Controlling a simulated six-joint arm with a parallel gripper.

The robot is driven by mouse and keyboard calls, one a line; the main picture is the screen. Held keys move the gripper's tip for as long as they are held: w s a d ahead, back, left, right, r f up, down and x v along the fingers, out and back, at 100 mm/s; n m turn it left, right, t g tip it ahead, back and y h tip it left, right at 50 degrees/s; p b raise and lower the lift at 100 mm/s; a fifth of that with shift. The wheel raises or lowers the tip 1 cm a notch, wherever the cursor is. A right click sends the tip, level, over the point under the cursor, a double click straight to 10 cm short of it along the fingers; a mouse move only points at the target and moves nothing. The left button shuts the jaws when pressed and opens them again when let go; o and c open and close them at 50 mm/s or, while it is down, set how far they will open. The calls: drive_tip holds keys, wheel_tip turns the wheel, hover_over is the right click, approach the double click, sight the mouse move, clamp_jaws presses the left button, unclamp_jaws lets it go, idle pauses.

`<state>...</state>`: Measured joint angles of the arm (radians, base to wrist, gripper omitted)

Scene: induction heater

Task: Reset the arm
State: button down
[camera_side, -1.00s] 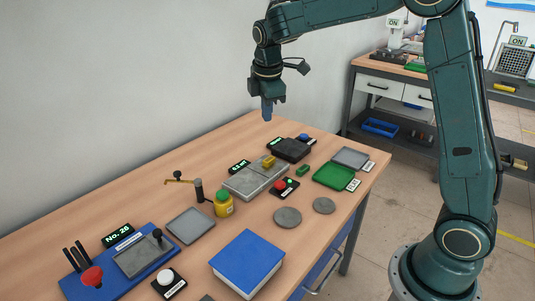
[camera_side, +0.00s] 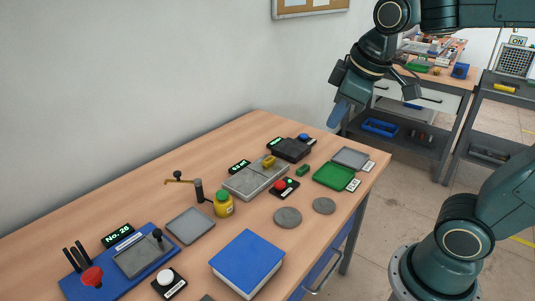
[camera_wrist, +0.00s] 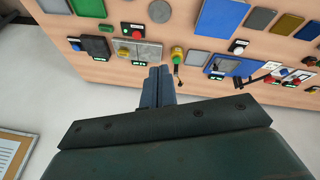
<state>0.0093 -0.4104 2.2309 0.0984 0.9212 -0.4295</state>
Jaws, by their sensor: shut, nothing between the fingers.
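My gripper (camera_side: 338,116) hangs in the air above and beyond the far end of the wooden table (camera_side: 120,210) in the side view, tilted down to the left. Its blue fingers are shut with nothing between them. In the wrist view the closed fingers (camera_wrist: 160,72) point toward the table top, which lies across the upper part of the picture. The gripper is apart from everything on the table.
A shelf bench (camera_side: 400,135) stands behind. The air around my gripper looks clear.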

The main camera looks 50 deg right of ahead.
drive_tip(key=s+a+f+m+t, duration=0.1)
drive_tip(key=s+a+f+m, duration=0.1)
drive_tip(key=s, duration=0.7)
drive_tip(key=shift+f+m+y, duration=0.4)
drive_tip(key=shift+f+m, duration=0.1)
drive_tip(key=shift+m, duration=0.4)
